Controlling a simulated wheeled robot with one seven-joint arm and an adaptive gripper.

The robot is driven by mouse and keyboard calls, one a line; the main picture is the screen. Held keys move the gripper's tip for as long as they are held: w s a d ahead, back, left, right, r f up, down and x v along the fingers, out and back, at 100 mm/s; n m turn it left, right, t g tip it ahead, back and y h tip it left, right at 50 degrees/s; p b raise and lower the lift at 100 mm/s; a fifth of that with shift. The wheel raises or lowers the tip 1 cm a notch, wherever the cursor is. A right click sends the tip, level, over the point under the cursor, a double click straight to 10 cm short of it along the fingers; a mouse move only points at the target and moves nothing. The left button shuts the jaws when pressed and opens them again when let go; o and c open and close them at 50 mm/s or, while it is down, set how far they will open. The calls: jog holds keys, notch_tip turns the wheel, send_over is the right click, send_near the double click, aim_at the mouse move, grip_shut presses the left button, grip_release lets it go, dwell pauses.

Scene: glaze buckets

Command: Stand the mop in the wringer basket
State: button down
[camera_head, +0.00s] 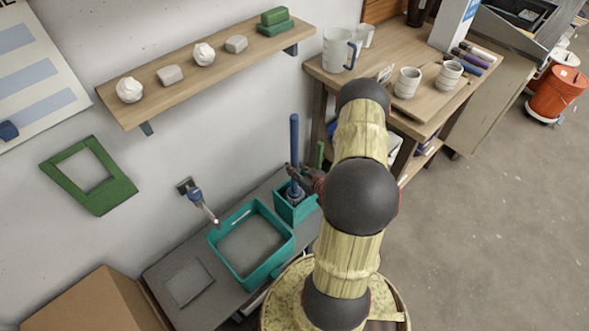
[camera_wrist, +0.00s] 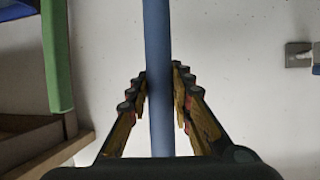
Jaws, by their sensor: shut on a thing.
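The mop has a blue handle (camera_head: 294,140) that stands about upright. Its greyish lower end shows at the mouth of a small teal basket (camera_head: 287,214), which I take for the wringer basket. I cannot tell whether it rests on the bottom. My gripper (camera_head: 298,174) is shut on the handle just above the basket. In the wrist view the blue handle (camera_wrist: 157,95) runs between the fingers of my gripper (camera_wrist: 163,95). My arm hides part of the area right of the basket.
A larger teal basin (camera_head: 284,254) sits left of the basket on the grey counter (camera_head: 165,270), below a wall tap (camera_head: 200,200). A green upright piece (camera_head: 319,153) stands close right of the mop. A wooden shelf (camera_head: 190,80) hangs above; a wooden table (camera_head: 400,45) stands right.

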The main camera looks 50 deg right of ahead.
jog(key=shift+r, duration=0.15)
jog(key=shift+f, duration=0.2)
jog(key=c, duration=1.6)
grip_release()
jog(key=shift+r, duration=0.1)
